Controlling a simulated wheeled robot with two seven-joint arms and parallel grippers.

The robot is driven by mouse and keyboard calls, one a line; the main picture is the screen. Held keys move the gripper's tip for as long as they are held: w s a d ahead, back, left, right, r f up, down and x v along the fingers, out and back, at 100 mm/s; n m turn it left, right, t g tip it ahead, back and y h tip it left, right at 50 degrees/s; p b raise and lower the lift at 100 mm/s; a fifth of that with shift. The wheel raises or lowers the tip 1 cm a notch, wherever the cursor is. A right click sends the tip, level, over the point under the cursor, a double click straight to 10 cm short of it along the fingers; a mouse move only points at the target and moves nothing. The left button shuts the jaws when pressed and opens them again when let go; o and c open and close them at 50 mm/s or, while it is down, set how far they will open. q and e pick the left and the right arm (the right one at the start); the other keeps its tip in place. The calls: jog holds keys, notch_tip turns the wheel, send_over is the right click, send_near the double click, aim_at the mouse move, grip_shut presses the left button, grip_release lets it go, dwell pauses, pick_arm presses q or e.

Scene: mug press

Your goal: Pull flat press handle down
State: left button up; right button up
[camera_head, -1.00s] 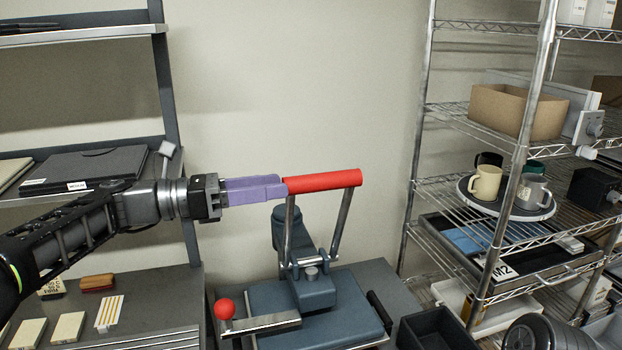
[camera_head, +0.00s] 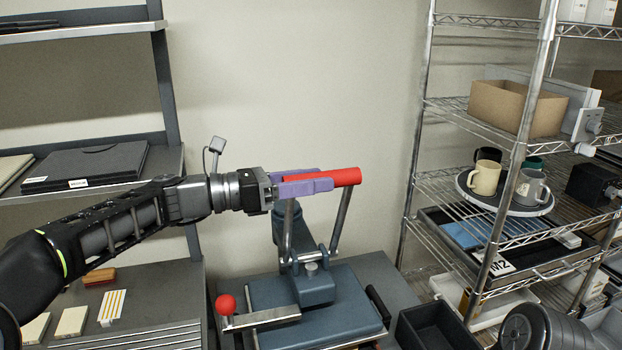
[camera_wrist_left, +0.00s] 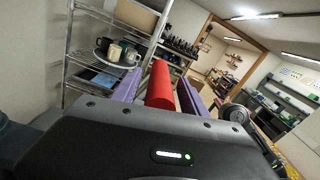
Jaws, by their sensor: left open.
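The flat press (camera_head: 309,283) is blue-grey and stands on a dark table. Its red handle bar (camera_head: 347,177) is raised on two metal arms. My left gripper (camera_head: 322,180) is open, with its purple fingers on either side of the handle bar's left and middle part. In the left wrist view the red handle bar (camera_wrist_left: 159,84) runs between the two purple fingers. I cannot tell if either finger touches the bar. My right gripper is not in view; a dark rounded arm part shows at the lower right.
A red ball knob (camera_head: 226,305) on a metal lever sits at the press's lower left. A black bin (camera_head: 436,327) is to its right. A wire rack (camera_head: 480,186) with mugs on a round tray stands at the right. A dark shelf (camera_head: 165,160) is at the left.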

pick_arm(q)
jog(key=shift+c, duration=0.3)
grip_shut()
dwell(1.0)
